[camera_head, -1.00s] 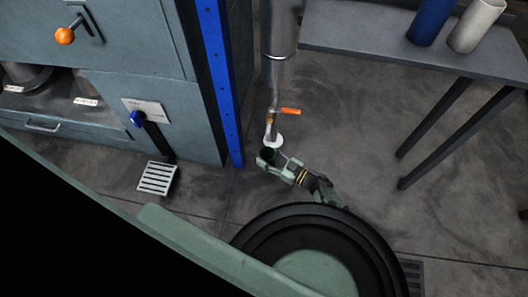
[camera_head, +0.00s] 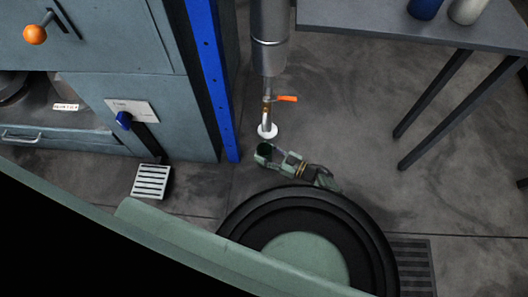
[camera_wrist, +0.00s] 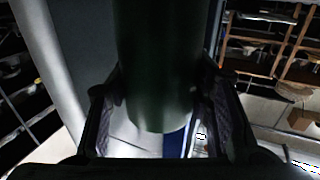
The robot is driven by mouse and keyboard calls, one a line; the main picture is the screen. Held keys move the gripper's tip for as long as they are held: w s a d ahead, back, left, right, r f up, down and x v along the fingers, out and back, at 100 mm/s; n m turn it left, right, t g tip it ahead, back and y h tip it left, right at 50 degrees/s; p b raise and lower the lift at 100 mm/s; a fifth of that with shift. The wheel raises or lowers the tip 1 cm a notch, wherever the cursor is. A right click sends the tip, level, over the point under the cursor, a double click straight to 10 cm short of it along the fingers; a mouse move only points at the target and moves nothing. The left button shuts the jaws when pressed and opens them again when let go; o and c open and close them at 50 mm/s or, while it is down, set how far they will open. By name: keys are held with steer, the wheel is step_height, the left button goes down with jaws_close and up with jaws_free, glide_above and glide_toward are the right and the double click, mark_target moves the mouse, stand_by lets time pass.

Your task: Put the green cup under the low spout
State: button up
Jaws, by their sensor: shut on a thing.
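The green cup (camera_head: 264,149) is dark inside and seen from above in the head view. My gripper (camera_head: 268,153) is shut on it. In the wrist view the cup (camera_wrist: 158,65) fills the middle, between the two dark fingers (camera_wrist: 160,115). A metal pipe (camera_head: 269,45) with a small spout (camera_head: 267,112) and an orange valve handle (camera_head: 287,98) hangs just above the cup in the picture. A white disc (camera_head: 267,131) sits at the spout's lower end, apart from the cup in this view. I cannot tell their relative heights.
A grey table (camera_head: 410,30) stands at right, bearing a blue cylinder (camera_head: 424,8) and a pale one (camera_head: 467,10).

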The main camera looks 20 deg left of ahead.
steer(key=shift+f+b, duration=0.55)
steer(key=o, duration=1.2)
steer(key=shift+f, duration=0.15)
steer(key=shift+a, duration=0.1)
steer(key=shift+s+r, duration=0.1)
steer(key=shift+r, duration=0.15)
steer(key=d, duration=0.7)
steer(key=s+d, duration=0.1)
steer(key=d, duration=0.3)
steer(key=shift+d+r, duration=0.2)
steer(key=shift+r, duration=0.1)
steer(key=shift+s+d+r, duration=0.1)
steer(key=shift+d, duration=0.25)
